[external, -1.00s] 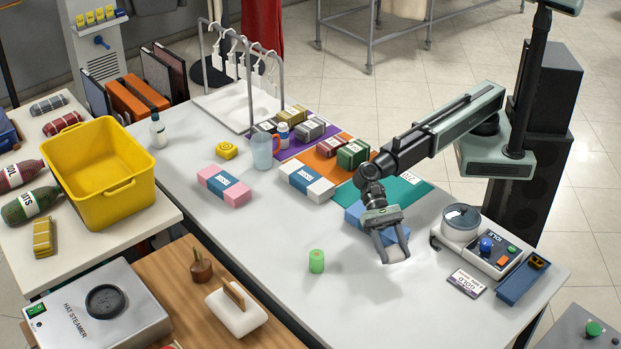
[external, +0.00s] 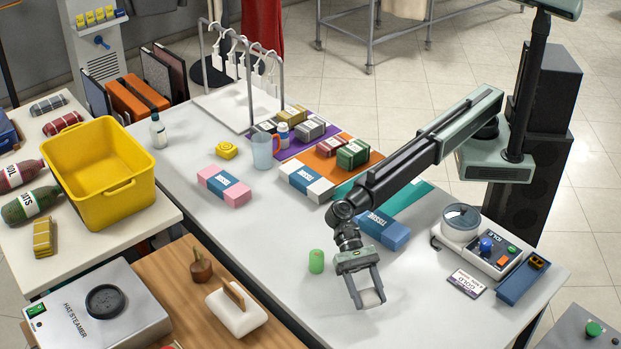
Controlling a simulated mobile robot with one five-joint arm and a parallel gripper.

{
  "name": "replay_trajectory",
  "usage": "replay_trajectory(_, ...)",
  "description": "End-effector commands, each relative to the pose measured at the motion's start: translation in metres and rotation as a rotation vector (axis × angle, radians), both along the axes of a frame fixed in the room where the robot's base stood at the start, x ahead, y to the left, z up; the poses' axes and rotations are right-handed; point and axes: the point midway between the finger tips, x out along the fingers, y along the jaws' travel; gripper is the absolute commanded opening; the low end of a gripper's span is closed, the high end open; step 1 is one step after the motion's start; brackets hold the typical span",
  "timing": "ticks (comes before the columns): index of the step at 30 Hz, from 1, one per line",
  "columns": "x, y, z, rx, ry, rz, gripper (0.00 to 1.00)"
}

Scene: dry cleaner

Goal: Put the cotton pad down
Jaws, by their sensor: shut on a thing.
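My gripper (external: 371,300) is over the front part of the white table (external: 290,265), to the right of a green cylinder (external: 316,261), with its fingers pointing down. It is shut on a small pale thing between its fingertips, which I take to be the cotton pad (external: 371,297). The pad is hard to tell from the white tabletop, and I cannot tell whether it touches the table.
A blue tissue pack (external: 384,229) lies behind my gripper. Pink (external: 224,186) and white (external: 307,183) packs lie further back. The table's front is mostly clear.

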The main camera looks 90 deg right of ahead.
Motion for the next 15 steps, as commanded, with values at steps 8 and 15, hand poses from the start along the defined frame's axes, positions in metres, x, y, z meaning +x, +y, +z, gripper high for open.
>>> replay_trajectory(8, -0.001, -0.001, -0.035, 0.0, 0.0, 0.0, 0.12)
replay_trajectory(15, 0.0, -0.001, -0.035, 0.0, 0.0, 0.0, 0.12)
